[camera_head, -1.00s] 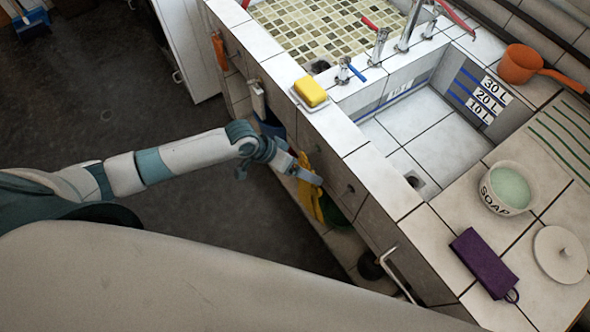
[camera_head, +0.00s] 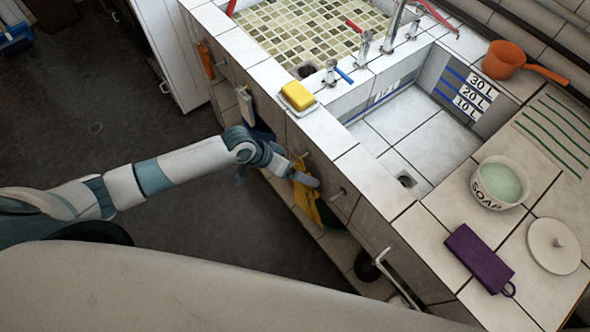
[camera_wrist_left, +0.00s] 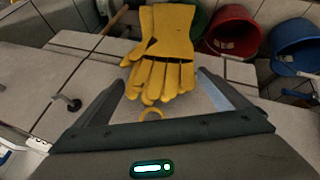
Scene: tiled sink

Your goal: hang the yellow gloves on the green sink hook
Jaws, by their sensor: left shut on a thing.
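The yellow gloves (camera_head: 306,202) hang from my left gripper (camera_head: 311,178), beside the tiled front of the sink. In the left wrist view the gloves (camera_wrist_left: 163,45) are just beyond the fingers (camera_wrist_left: 157,98), with their fingers toward me and a small yellow loop (camera_wrist_left: 151,114) between the jaws. My left gripper is shut on the gloves. A small hook (camera_head: 338,193) sticks out from the sink front, just right of the gripper and apart from it. A hook (camera_wrist_left: 69,103) shows at the left in the wrist view; its colour looks dark, and I cannot make out green. My right gripper is not in view.
Red (camera_wrist_left: 232,32) and blue (camera_wrist_left: 298,45) buckets stand near the gloves. Yellow sponge (camera_head: 298,95), soap bowl (camera_head: 500,183) and purple cloth (camera_head: 478,258) lie on top. Open floor is left.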

